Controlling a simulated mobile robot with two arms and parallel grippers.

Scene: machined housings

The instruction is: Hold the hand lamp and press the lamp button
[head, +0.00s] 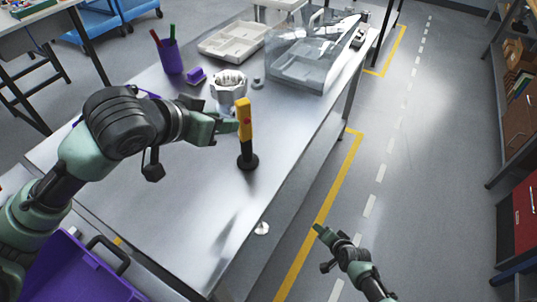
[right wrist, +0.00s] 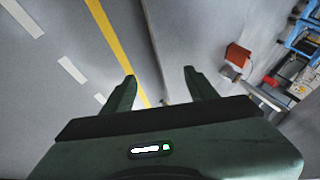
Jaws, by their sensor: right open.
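The hand lamp (head: 245,119) has a yellow upper body with a small red spot, a dark lower part and a round black foot. It is upright over the steel table (head: 190,205) in the head view. My left gripper (head: 232,125) is at the left side of the lamp's yellow part, level with the red spot. I cannot tell whether its fingers close on the lamp. My right gripper (head: 318,233) is open and empty, beyond the table's right edge above the floor; its two spread fingers also show in the right wrist view (right wrist: 160,76).
A metal housing (head: 229,87), a purple pen cup (head: 171,58), a small purple block (head: 196,76), a beige tray (head: 232,41) and a clear box (head: 299,65) stand farther back. A purple bin (head: 75,270) is at the front left. The table's front middle is clear.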

